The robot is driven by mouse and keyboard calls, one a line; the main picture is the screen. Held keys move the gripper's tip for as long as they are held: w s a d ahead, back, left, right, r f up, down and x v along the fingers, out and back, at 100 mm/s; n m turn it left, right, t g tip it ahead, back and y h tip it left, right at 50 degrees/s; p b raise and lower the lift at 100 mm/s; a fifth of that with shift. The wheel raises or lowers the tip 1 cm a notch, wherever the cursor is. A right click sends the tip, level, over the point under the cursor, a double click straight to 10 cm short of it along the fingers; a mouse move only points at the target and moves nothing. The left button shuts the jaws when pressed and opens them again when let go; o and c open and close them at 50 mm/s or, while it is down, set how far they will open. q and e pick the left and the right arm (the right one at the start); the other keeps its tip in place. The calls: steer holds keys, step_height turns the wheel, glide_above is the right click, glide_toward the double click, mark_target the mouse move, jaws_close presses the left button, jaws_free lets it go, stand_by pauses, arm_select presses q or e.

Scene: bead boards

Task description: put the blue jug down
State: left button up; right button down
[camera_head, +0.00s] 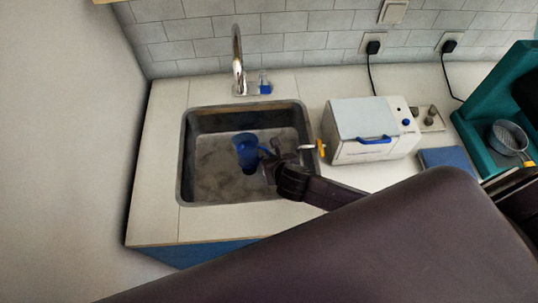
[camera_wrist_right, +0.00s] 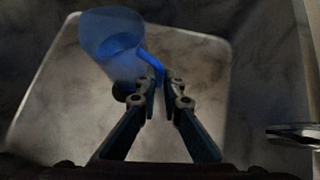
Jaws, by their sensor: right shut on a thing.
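The blue jug (camera_head: 245,148) is inside the sink basin (camera_head: 188,185) in the head view, roughly upright near its middle. My right gripper (camera_head: 268,163) reaches in from the right and is shut on the jug's handle. In the right wrist view the jug (camera_wrist_right: 112,42) is at the upper left, and the fingertips of my right gripper (camera_wrist_right: 163,84) meet at its handle. I cannot tell whether the jug's base touches the sink floor. My left gripper is in neither view.
A tap (camera_head: 238,70) stands behind the sink. A white box-shaped appliance (camera_head: 365,128) with a blue handle is to its right. A teal machine (camera_head: 482,130) with a grey strainer (camera_head: 507,138) is at the far right. The counter left of the sink (camera_head: 158,155) is clear.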

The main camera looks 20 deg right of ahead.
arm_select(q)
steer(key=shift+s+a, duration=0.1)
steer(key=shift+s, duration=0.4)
arm_select(e)
steer(key=c, duration=2.1)
jaws_free()
steer(key=shift+r, duration=0.1)
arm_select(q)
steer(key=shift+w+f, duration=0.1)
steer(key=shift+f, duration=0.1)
arm_select(e)
steer(key=v, duration=1.2)
